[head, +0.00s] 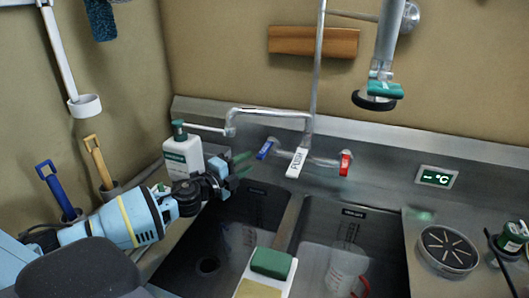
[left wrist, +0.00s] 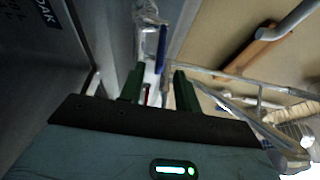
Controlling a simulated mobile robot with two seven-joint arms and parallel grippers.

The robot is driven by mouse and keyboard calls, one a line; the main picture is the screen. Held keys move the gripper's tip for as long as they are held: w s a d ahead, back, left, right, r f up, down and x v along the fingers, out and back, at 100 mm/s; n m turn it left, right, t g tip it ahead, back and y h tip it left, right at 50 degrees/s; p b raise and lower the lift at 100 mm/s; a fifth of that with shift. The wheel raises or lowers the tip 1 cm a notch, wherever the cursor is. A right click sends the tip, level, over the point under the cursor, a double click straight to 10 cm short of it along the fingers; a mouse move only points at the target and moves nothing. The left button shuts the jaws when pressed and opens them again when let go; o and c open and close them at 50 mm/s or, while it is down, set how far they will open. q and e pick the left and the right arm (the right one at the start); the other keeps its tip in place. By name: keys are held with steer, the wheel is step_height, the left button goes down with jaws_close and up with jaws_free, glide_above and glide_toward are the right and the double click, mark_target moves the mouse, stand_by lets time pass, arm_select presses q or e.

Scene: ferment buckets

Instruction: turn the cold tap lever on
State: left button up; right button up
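The blue lever (head: 265,149), which I take as the cold tap lever, sits on the left end of the wall tap above the sink. It also shows in the left wrist view (left wrist: 161,48), ahead of and roughly between the finger tips. My left gripper (head: 241,164) reaches in from the left, just left of the blue lever and apart from it as far as I can tell. Its two green fingers stand apart with nothing held between them in the left wrist view (left wrist: 158,88). The red lever (head: 345,165) is on the tap's right end. My right gripper is not in view.
A white PUSH handle (head: 297,162) and the spout pipe (head: 270,112) are close to the blue lever. A soap bottle (head: 183,155) stands beside my left wrist. Two sink basins lie below, with a green sponge (head: 272,263) on the divider and a jug (head: 346,270) in the right basin.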

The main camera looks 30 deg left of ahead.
mark_target(263, 151)
arm_select(q)
steer(key=shift+w+d, duration=0.2)
steer(key=shift+w, duration=1.1)
steer(key=shift+w+d, duration=0.25)
steer(key=shift+w, duration=1)
steer(key=shift+w+d, duration=0.2)
steer(key=shift+w, duration=1.1)
jaws_close()
